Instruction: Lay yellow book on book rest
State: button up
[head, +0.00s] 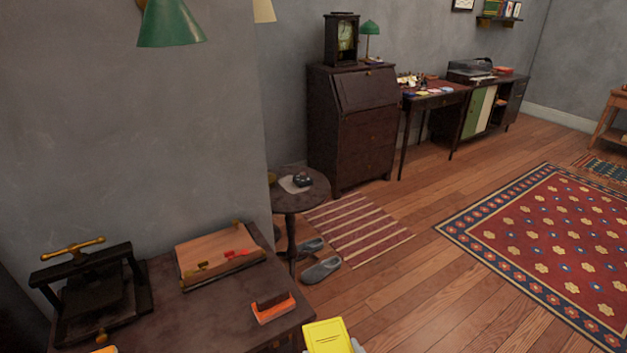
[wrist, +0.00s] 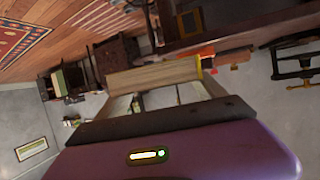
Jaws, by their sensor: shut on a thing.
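The yellow book (head: 328,337) shows at the bottom edge of the head view, beside the front right corner of the dark desk, its cover facing up. In the wrist view its pale page edge (wrist: 150,76) spans the space ahead of my gripper (wrist: 158,98). My gripper is shut on the book and is mostly below the head view's frame. A sloping wooden board in a dark frame, which looks like the book rest (head: 212,252), stands on the desk against the wall. Small red and yellow pieces lie along its lower part. The book is apart from it.
A round side table (head: 312,195) stands beyond, with slippers (head: 320,270) on the floor. Open floor lies to the right.

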jog(key=s+d+f+m+h, duration=0.1)
jog(key=d+f, duration=0.3)
jog(key=d, duration=0.4)
jog(key=s+d+f+m+h, duration=0.2)
jog(key=s+d+f, duration=0.2)
jog(key=d, duration=0.4)
jog(key=shift+s+f+h, duration=0.25)
jog(key=shift+f+h, duration=0.05)
jog(key=shift+f, duration=0.05)
